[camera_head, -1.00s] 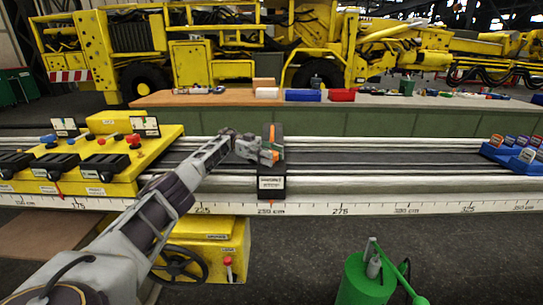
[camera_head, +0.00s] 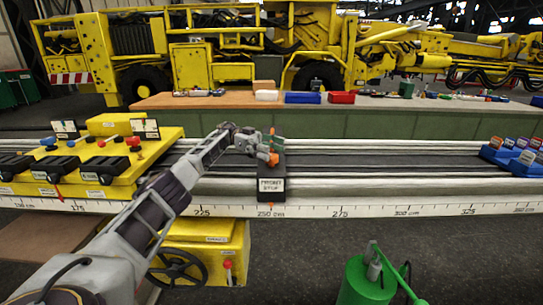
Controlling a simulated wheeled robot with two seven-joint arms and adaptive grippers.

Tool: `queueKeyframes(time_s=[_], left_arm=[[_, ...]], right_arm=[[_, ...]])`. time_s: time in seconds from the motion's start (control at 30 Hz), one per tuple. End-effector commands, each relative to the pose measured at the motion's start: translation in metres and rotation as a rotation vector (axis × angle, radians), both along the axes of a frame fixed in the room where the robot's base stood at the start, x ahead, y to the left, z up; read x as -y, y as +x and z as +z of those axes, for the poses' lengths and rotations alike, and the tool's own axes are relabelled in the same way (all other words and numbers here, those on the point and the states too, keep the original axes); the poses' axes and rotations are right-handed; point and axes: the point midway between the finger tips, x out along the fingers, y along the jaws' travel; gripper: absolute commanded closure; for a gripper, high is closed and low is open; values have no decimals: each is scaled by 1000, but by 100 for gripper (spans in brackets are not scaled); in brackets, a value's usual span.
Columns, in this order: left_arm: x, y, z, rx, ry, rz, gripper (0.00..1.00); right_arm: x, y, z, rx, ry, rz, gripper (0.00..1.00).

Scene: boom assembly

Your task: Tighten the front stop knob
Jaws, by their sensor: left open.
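The front stop (camera_head: 271,184) is a dark block with a white label, sitting across the rails near the 250 cm mark of the scale. An orange knob (camera_head: 273,158) shows on its upper part. My left gripper (camera_head: 262,148) is at the knob, with its fingers open beside or around it; I cannot tell whether they touch it. The gripper hides part of the stop's top. My right gripper is not in view.
A yellow control console (camera_head: 150,160) with black levers stands on the rails at left. A blue rack (camera_head: 512,155) sits at far right. A green canister (camera_head: 362,282) stands at the front.

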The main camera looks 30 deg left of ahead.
Motion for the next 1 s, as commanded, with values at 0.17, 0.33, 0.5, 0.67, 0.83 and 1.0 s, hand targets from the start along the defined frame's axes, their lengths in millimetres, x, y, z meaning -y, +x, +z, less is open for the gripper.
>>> queueKeyframes(time_s=[0.17, 0.33, 0.5, 0.67, 0.83, 1.0], left_arm=[[0, 0, 28, 4, 0, 0, 35], [0, 0, 49, 3, 0, -1, 35], [0, 0, 62, 2, 0, 0, 35], [0, 0, 65, 0, 0, 0, 35], [0, 0, 65, 0, 0, 0, 35], [0, 0, 65, 1, 0, 0, 35]], right_arm=[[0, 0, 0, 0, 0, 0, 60], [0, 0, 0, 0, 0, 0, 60], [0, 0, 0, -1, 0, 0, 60], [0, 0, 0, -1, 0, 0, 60], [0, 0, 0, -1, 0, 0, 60], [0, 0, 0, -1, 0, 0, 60]])
